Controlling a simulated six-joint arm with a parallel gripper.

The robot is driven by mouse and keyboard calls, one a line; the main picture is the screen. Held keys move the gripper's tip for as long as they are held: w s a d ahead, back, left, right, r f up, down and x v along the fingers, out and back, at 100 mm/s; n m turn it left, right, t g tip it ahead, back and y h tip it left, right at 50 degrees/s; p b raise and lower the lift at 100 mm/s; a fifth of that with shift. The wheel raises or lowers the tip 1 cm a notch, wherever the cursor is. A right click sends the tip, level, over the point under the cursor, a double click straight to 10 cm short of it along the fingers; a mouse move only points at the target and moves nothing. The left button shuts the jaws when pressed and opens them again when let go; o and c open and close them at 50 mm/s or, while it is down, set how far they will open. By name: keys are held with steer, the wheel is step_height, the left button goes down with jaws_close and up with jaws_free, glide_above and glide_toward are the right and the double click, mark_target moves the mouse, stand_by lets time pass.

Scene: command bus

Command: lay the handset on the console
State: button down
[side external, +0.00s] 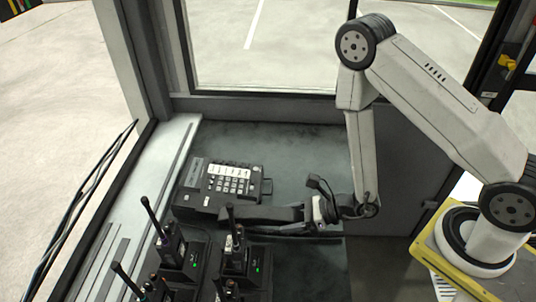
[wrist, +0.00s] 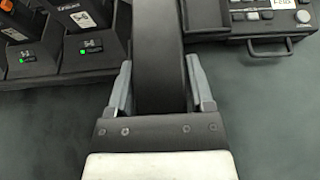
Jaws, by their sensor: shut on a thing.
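The console (side external: 222,185) is a dark box with a keypad and rows of light buttons, on the dark counter. Its edge with a handle and a knob shows at the top right of the wrist view (wrist: 270,24). My gripper (side external: 298,214) is at the right of the console, low over the counter. It is shut on the handset (side external: 265,213), a long black bar. In the wrist view the handset (wrist: 155,45) lies between the two grey fingers (wrist: 157,85) and runs out past the top edge. Its far end is out of that view. I cannot tell whether the handset touches the console.
Several handheld radios with antennas stand in chargers (side external: 180,262) in front of the console; chargers with green lights also show at left in the wrist view (wrist: 92,55). Windows and walls close the counter (side external: 290,150) at the back and left. The counter behind my gripper is bare.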

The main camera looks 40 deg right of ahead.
steer(key=shift+r, duration=2.05)
steer(key=shift+w+d+r, duration=0.1)
steer(key=shift+w+r, duration=0.15)
steer(key=shift+w, duration=0.1)
steer(key=w+d+r+m+t+h, duration=0.1)
steer(key=w+d+r+m+h, duration=0.1)
steer(key=w+d+r, duration=0.4)
steer(key=w+d+r+m+t+h, duration=0.2)
steer(key=w+d+r, duration=0.4)
steer(key=r, duration=0.8)
steer(key=shift+w+d+r+m+t+h, duration=0.3)
steer(key=shift+w+d+r+m+h, duration=0.15)
steer(key=shift+m+h, duration=0.4)
steer(key=shift+s+f, duration=0.1)
steer(key=shift+f, duration=0.1)
